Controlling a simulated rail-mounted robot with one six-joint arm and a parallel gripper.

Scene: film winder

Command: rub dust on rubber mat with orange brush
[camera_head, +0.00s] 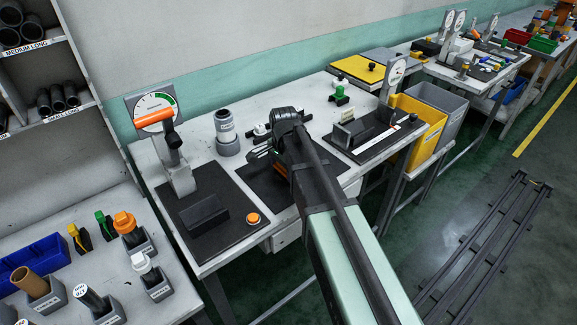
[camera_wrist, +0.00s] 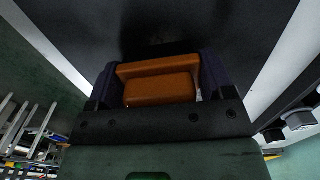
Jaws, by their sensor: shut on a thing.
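The orange brush (camera_wrist: 160,88) is between the two fingers of my gripper (camera_wrist: 160,80) in the wrist view. My gripper is shut on it. In the head view a bit of the orange brush (camera_head: 280,171) shows beside my gripper (camera_head: 268,158), low over the dark rubber mat (camera_head: 250,183) in the middle of the workbench. The rubber mat (camera_wrist: 245,40) fills most of the upper wrist view. A darker patch lies just beyond the brush there; I cannot tell if it is dust, bristles or shadow. Whether the brush touches the mat is hidden.
A grey cylinder (camera_head: 226,130) stands behind. A gauge fixture (camera_head: 375,125) is to the right. A side table (camera_head: 100,260) holds several tools.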

